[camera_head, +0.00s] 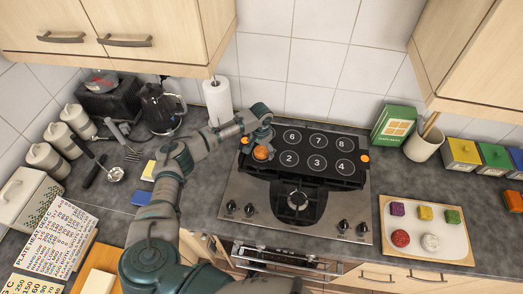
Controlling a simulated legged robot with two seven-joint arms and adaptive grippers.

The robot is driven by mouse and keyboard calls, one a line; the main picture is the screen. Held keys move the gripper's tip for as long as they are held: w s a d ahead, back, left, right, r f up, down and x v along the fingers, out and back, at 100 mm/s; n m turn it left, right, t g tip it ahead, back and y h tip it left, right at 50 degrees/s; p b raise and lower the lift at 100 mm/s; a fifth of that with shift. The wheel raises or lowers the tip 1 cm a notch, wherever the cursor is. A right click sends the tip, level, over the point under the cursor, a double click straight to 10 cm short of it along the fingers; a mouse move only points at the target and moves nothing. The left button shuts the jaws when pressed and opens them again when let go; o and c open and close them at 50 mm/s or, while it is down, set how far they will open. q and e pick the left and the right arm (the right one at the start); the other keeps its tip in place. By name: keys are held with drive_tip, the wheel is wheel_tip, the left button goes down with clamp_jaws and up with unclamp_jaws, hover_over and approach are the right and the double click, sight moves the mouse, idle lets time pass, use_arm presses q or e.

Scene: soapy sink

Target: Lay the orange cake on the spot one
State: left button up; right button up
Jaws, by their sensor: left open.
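The orange cake (261,154) is a small round piece at the front left of the black numbered board (303,176) on the stove. It sits left of spot 2, where the row's first spot would be; no numeral shows there. My left gripper (264,142) is open, just above and around the back of the cake. Whether the fingers touch it cannot be told. Spots 2, 3, 4, 6, 7 and 8 are readable and bare. The spot left of 6 is hidden by my gripper. My right gripper is not in view.
A tray (392,253) with several coloured pieces lies on the right counter. A green box (394,125) and a white utensil pot (423,142) stand behind it. A kettle (160,107) and paper roll (218,101) stand back left. Cupboards overhang both sides.

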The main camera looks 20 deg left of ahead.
use_arm(q)
wheel_tip(320, 180, up, 17)
drive_tip(key=p, duration=0.4)
drive_tip(key=shift+f+p, duration=0.15)
drive_tip(key=shift+p, duration=0.15)
idle(0.5)
